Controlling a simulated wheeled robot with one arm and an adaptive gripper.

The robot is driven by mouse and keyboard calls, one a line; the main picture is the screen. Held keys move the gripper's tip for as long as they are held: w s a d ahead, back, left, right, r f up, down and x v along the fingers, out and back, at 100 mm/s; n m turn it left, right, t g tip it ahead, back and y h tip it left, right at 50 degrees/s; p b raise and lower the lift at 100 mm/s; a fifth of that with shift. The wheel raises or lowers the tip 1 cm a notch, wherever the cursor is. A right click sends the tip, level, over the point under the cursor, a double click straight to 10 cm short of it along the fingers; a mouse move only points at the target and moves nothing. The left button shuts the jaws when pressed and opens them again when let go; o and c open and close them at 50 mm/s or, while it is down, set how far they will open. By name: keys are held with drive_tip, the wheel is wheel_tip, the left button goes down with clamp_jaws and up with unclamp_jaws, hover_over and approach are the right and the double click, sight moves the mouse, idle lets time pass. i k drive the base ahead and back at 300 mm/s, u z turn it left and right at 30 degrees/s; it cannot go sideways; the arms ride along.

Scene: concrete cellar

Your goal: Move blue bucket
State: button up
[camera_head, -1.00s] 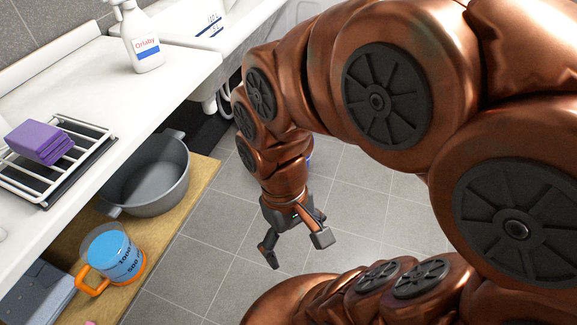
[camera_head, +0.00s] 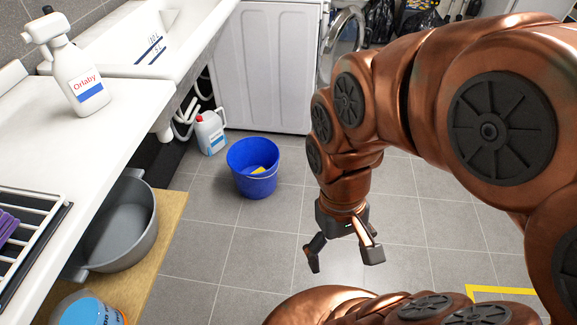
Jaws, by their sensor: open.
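The blue bucket (camera_head: 252,183) stands upright on the grey tiled floor, left of the middle in the head view. Something yellow (camera_head: 258,171) shows inside it, too small to name for sure. My gripper (camera_head: 343,262) is open and empty, pointing down over the floor. In the picture it is to the right of the bucket and nearer to me, apart from it. The bucket's whole near side is in plain view.
A white jug with a red cap (camera_head: 210,133) stands behind the bucket, left. A white washing machine (camera_head: 268,65) with its door open is at the back. The counter (camera_head: 60,150), grey pot (camera_head: 128,235) and spray bottle (camera_head: 82,85) are left. Floor around the bucket is clear.

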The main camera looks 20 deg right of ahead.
sight(246, 155)
drive_tip(key=z, duration=0.2)
drive_tip(key=i, duration=1.1)
drive_tip(key=u, duration=0.65)
